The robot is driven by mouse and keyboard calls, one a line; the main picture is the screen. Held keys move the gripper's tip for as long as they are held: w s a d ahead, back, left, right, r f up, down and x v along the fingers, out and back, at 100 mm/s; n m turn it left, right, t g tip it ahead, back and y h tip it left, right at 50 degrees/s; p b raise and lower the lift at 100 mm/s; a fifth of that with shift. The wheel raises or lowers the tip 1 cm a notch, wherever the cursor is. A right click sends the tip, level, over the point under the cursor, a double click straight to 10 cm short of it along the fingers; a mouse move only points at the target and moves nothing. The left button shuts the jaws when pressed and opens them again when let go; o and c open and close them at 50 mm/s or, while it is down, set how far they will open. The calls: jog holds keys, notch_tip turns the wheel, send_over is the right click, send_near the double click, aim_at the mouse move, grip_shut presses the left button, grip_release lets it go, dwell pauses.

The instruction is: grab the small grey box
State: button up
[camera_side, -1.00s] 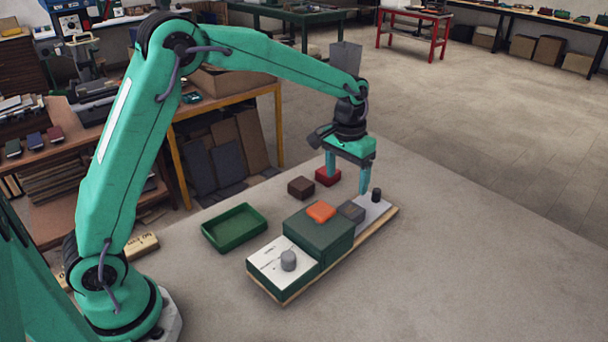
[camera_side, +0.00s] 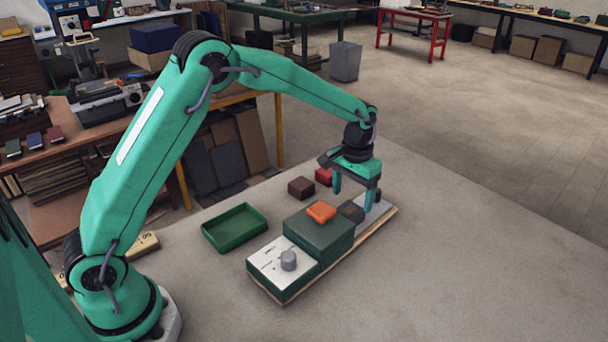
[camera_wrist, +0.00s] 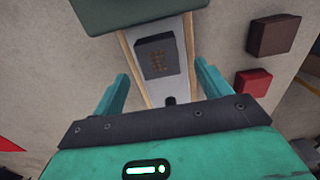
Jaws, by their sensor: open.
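The small grey box (camera_side: 350,212) lies on the light metal strip (camera_side: 375,214), at the far end of the green block. In the wrist view the dark grey box (camera_wrist: 156,56) shows a faint brownish marking on its top. My gripper (camera_side: 353,199) is open and empty, pointing down above the box. In the wrist view its two fingertips (camera_wrist: 161,71) stand wide to either side of the strip. The box lies slightly beyond the line between them, and no contact shows.
An orange block (camera_side: 321,211) sits on the green block (camera_side: 318,237), close beside the box. A dark brown box (camera_side: 301,187) and a red box (camera_side: 323,176) lie behind on the table. A green tray (camera_side: 235,228) is to the left. The table's right side is clear.

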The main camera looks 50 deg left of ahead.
aim_at(350, 209)
jog(key=shift+s+f, duration=0.2)
jog(key=shift+f, duration=2.4)
jog(key=c, duration=1.2)
jog(key=shift+o, duration=0.2)
jog(key=shift+r, duration=0.1)
jog(key=shift+r, duration=4.95)
